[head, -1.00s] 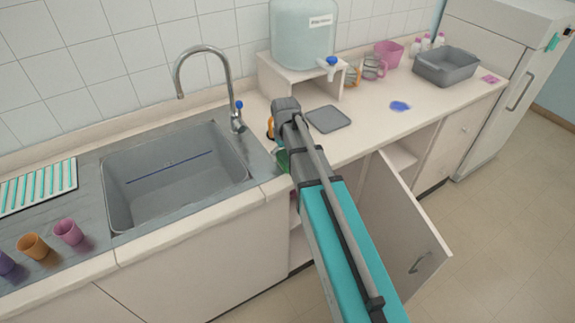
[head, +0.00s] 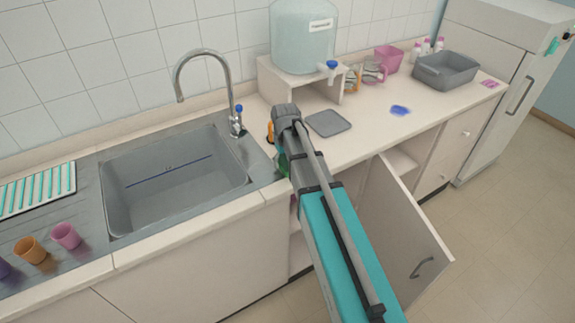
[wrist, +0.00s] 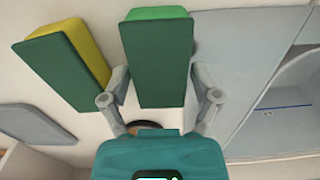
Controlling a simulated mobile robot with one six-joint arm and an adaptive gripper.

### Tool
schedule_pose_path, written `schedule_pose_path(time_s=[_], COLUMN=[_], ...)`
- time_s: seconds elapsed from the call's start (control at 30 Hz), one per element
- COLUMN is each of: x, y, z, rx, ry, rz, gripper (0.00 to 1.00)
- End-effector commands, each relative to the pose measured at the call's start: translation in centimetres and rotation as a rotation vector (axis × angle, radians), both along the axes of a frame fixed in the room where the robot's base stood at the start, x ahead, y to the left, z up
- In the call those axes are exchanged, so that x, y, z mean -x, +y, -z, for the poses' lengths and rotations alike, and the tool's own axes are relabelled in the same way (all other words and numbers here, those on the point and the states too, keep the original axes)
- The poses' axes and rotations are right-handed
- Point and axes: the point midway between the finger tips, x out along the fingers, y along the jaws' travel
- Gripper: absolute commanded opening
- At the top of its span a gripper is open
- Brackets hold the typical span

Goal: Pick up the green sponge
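The green sponge (wrist: 160,14) shows in the wrist view, light green at its top edge with a dark green pad facing the camera. It stands between the two fingers of my gripper (wrist: 158,75). The fingers are spread on either side of it, and I cannot tell whether they touch it. A yellow sponge (wrist: 88,50) with a dark green pad leans tilted just left of it, outside the left finger. In the head view my gripper (head: 284,112) is over the counter right of the sink, and my arm hides most of what is there.
The sink (head: 175,180) with its tap (head: 205,55) lies left of my arm. A grey flat tray (head: 328,123) lies to the right, below the water tank stand (head: 300,85). A cabinet door (head: 400,225) stands open beside my arm. Coloured cups (head: 66,236) stand at far left.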

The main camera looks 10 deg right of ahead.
Motion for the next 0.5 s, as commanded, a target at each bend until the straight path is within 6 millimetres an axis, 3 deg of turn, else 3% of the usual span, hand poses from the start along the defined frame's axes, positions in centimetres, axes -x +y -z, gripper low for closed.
schedule_pose_path(time_s=[0.03, 0.13, 0.5], x=[0.00, 0.01, 0.01], y=[-0.01, -0.01, -0.04], z=[0.00, 0.00, -0.01], rx=[0.000, 0.000, 0.000], ry=[0.000, 0.000, 0.000], rz=[0.000, 0.000, 0.001], gripper=[0.57, 0.41, 0.40])
